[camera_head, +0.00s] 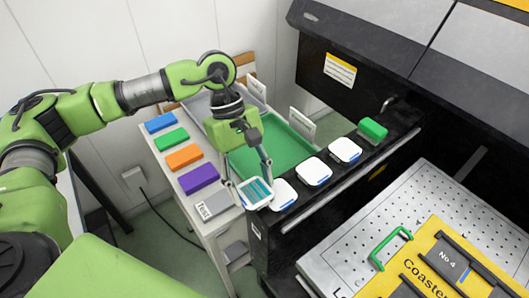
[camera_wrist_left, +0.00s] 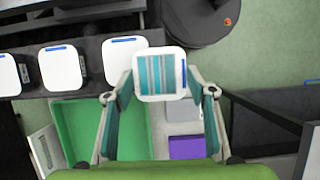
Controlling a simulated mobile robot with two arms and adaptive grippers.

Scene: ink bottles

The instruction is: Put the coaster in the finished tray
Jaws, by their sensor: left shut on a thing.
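My left gripper (camera_head: 252,180) is shut on a white square coaster with teal stripes (camera_head: 256,194), at the near end of the black ledge. In the left wrist view the coaster (camera_wrist_left: 159,74) sits between the two fingertips (camera_wrist_left: 161,80). A green tray (camera_head: 240,160) lies behind the gripper, beside the ledge; its label cannot be read. It also shows at lower left in the wrist view (camera_wrist_left: 72,125). The coaster is outside this tray. My right gripper is not in view.
White squares with blue edge marks (camera_head: 345,150) stand in a row on the black ledge (camera_head: 325,200), with a green block (camera_head: 373,129) at its far end. Coloured blocks (camera_head: 184,156) line the left table edge. A perforated plate with a yellow coaster jig (camera_head: 410,258) is at right.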

